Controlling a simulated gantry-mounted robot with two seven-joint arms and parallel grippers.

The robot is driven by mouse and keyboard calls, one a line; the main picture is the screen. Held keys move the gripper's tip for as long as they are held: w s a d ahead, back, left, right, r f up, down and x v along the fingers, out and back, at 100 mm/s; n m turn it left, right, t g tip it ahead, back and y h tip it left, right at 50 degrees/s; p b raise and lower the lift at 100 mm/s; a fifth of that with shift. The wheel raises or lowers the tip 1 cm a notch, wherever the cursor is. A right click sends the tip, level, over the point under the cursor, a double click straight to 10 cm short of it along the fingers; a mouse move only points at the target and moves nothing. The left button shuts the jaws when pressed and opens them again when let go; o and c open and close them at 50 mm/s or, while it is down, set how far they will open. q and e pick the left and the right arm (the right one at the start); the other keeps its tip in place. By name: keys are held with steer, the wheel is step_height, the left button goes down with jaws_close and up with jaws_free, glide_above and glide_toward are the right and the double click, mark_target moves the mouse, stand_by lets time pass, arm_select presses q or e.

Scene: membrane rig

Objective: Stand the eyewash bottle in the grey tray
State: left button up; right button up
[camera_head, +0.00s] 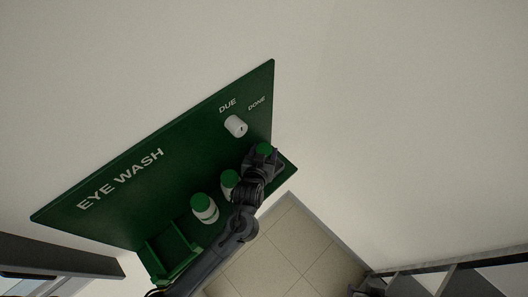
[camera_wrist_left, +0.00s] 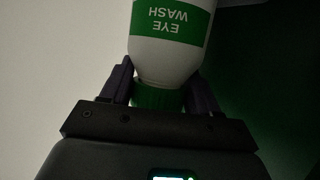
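The eyewash bottle is white with a green label and green cap. In the left wrist view the bottle (camera_wrist_left: 168,55) sits between my left gripper's fingers (camera_wrist_left: 160,88), which press against both sides around its neck and cap. In the head view my left gripper (camera_head: 263,158) is around a green-capped bottle (camera_head: 264,149) near the right end of the green board; most of that bottle is hidden. Whether it touches the shelf cannot be told. I cannot make out a grey tray for certain in either view. My right gripper does not show clearly.
Two more green-capped bottles (camera_head: 204,208) (camera_head: 229,183) stand left of the gripper on the green station. A green holder (camera_head: 172,258) is at its lower left. The EYE WASH board (camera_head: 150,190) carries a white knob (camera_head: 235,126) near DUE and DONE. Grey framing stands at lower right.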

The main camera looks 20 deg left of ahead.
arm_select(q)
steer(key=shift+o, duration=0.8)
steer(key=shift+r, duration=0.1)
steer(key=v, duration=1.2)
steer(key=shift+b, duration=0.35)
